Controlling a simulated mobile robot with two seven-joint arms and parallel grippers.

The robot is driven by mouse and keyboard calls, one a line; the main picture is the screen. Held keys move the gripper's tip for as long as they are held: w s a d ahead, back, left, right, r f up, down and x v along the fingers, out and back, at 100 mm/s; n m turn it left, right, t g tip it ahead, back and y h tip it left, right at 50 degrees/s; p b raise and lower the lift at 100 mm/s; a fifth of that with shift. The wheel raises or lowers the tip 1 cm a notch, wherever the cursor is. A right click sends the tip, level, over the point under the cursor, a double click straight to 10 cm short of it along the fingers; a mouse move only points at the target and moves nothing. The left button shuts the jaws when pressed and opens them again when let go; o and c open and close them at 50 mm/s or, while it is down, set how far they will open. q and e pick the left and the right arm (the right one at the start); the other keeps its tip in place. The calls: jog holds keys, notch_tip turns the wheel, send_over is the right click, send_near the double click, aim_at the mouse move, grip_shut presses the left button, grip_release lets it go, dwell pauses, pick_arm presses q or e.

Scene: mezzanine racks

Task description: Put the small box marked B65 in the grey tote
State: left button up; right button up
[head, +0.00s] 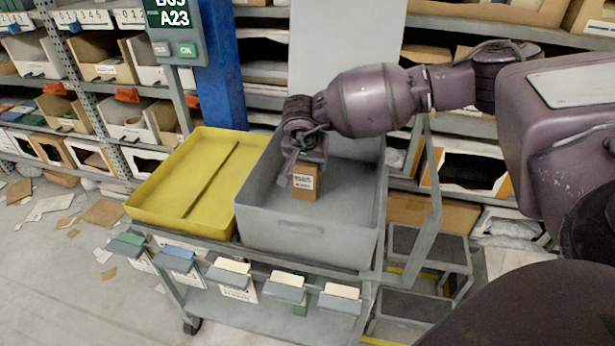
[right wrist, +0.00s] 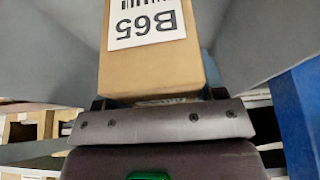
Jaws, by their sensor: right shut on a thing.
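The small brown box marked B65 (head: 305,181) has a white label on its face. My right gripper (head: 305,162) is shut on its top end and holds it upright within the grey tote's opening in the head view. The box and its B65 label also show close up in the right wrist view (right wrist: 150,60). The grey tote (head: 305,228) stands on the cart, and its inside looks otherwise empty. I cannot tell whether the box touches the tote floor. My left gripper is not in view.
A yellow tote (head: 165,206) stands left of the grey tote on the cart (head: 250,268). Racks with bins (head: 100,60) stand behind, with a blue post (head: 218,75). A sign reading A23 (head: 175,30) hangs above. A step stool (head: 420,280) is at right. Cardboard scraps litter the floor.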

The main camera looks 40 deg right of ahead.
notch_tip(320, 180, down, 5)
jog(key=shift+r+b, duration=0.2)
jog(key=shift+b, duration=0.2)
jog(key=shift+f, duration=0.3)
jog(key=shift+r, duration=0.1)
